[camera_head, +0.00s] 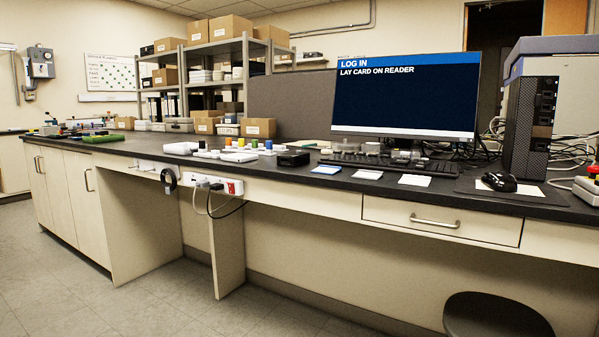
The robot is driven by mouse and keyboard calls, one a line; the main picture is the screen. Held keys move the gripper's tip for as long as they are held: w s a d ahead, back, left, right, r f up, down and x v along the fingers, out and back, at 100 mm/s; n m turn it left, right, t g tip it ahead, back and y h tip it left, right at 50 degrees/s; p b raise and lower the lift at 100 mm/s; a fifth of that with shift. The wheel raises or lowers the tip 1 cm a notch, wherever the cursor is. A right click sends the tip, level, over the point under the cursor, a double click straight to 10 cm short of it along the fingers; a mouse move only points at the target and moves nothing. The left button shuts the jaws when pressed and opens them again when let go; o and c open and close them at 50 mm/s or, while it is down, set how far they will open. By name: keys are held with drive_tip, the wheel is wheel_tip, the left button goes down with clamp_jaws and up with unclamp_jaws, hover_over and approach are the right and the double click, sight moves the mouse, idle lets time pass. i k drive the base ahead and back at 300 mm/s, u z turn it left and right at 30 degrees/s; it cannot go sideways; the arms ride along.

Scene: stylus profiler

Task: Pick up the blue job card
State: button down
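A small flat blue card (326,170) lies on the dark bench top near its front edge, left of the keyboard. A paler, bluish-white card (367,174) and a white card (414,180) lie in a row to its right. Of the three, the left one is the most clearly blue. No writing on them is readable at this size. My gripper is not in view, and nothing covers the blue card.
A small black box (293,158) sits just left of the blue card. Behind the cards are a keyboard (390,164) and a monitor (403,95) reading "LOG IN, LAY CARD ON READER". A black stool (497,315) stands at front right. The floor (200,300) at left is clear.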

sight(324, 170)
drive_tip(key=u, duration=1.65)
drive_tip(key=i, duration=2.5)
drive_tip(key=z, duration=2.5)
